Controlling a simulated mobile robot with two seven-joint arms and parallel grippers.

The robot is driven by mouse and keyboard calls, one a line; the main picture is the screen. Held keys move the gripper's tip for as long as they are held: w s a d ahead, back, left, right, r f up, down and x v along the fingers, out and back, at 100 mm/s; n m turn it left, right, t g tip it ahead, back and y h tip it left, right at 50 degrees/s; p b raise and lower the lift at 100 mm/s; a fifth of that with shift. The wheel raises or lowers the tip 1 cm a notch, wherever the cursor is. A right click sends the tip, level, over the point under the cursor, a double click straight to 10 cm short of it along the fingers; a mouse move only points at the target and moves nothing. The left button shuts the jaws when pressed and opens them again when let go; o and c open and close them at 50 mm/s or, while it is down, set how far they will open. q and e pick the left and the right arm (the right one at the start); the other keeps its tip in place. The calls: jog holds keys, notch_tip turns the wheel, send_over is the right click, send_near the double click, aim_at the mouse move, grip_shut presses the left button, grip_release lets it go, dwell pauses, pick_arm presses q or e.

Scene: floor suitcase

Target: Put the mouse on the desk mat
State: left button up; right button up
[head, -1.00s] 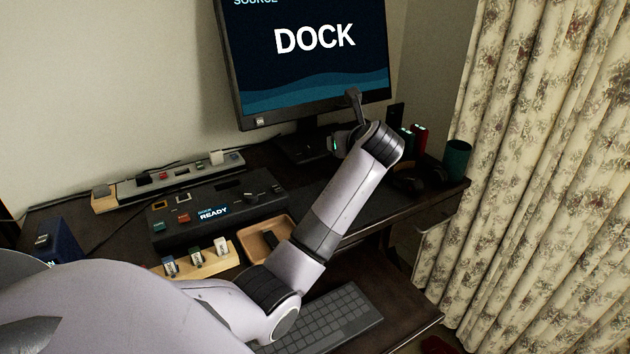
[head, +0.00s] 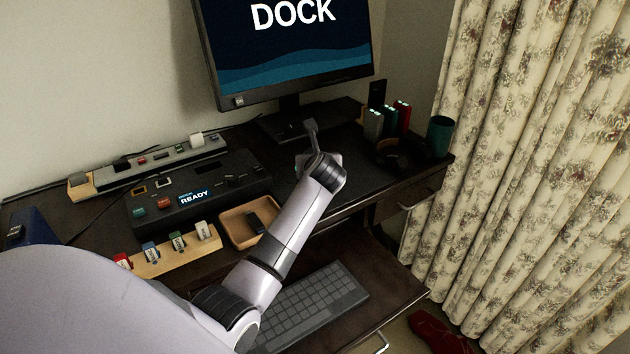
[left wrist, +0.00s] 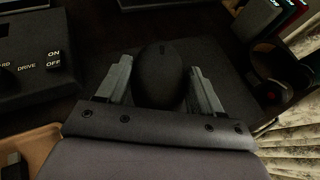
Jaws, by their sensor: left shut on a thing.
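The dark, rounded mouse (left wrist: 160,78) is between the two grey fingers of my left gripper (left wrist: 161,72) in the left wrist view. The gripper is shut on it. The dark desk mat (left wrist: 238,88) spreads beneath and beside the mouse. I cannot tell whether the mouse touches it. In the head view the mat (head: 352,172) lies right of my left wrist, in front of the monitor stand. My right gripper is not in view.
The black dock (head: 205,195) and a wooden tray (head: 232,228) lie left of my forearm. The monitor (head: 290,60) stands behind. A keyboard (head: 315,305) lies below.

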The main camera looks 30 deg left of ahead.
pick_arm(q)
jog(key=shift+f, duration=0.6)
notch_tip(320, 180, down, 4)
jog(key=shift+r+b, duration=0.1)
jog(key=shift+b, duration=0.55)
jog(key=o, duration=1.1)
jog(key=shift+c, duration=0.2)
